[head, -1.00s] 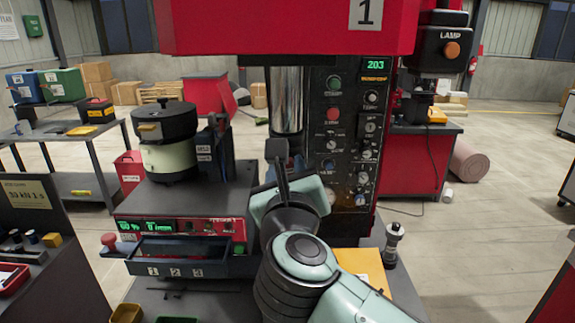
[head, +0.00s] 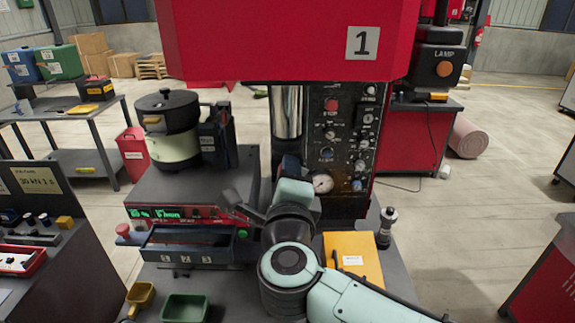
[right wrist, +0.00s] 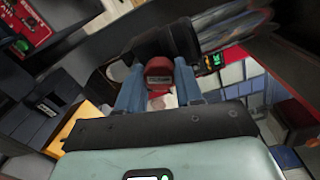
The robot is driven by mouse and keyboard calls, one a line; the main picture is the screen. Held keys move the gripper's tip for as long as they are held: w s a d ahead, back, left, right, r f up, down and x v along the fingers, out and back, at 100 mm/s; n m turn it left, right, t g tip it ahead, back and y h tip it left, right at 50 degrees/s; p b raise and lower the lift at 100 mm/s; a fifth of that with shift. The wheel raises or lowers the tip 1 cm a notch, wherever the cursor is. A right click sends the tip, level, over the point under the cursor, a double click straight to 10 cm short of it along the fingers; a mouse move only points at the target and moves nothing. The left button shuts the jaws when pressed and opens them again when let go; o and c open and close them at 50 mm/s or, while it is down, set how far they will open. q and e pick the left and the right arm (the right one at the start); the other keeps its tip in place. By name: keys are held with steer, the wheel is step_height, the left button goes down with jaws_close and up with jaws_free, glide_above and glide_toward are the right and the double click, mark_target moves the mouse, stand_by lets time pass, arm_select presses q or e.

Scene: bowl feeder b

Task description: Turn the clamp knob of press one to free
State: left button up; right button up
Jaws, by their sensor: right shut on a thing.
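Press one (head: 265,45) stands in the middle of the head view, with a red top, a "1" sign and a steel column. My right gripper (head: 288,165) is at the foot of the column, beside the control panel. In the right wrist view my right gripper (right wrist: 158,85) has its blue fingers on both sides of a red knob (right wrist: 158,70), shut on it. This seems to be the clamp knob; in the head view it is hidden behind the gripper. Its pointer or marking cannot be read. My left gripper is not in view.
The black control panel (head: 350,125) with buttons and a gauge (head: 323,184) is just right of the gripper. A feeder bowl (head: 170,130) stands on a grey unit at left, with a dark tray (head: 188,254) in front. A yellow folder (head: 353,259) lies at right.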

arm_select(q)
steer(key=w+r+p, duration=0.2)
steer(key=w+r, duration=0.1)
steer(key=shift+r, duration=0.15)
arm_select(e)
steer(key=n, duration=0.4)
steer(key=shift+n, duration=0.3)
steer(key=o, duration=1)
steer(key=shift+o, duration=0.2)
steer(key=shift+s, duration=0.1)
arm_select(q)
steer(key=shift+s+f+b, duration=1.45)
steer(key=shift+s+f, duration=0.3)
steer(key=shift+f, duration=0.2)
arm_select(e)
steer(key=s, duration=1.3)
steer(key=shift+s+r, duration=0.15)
steer(key=shift+r, duration=0.05)
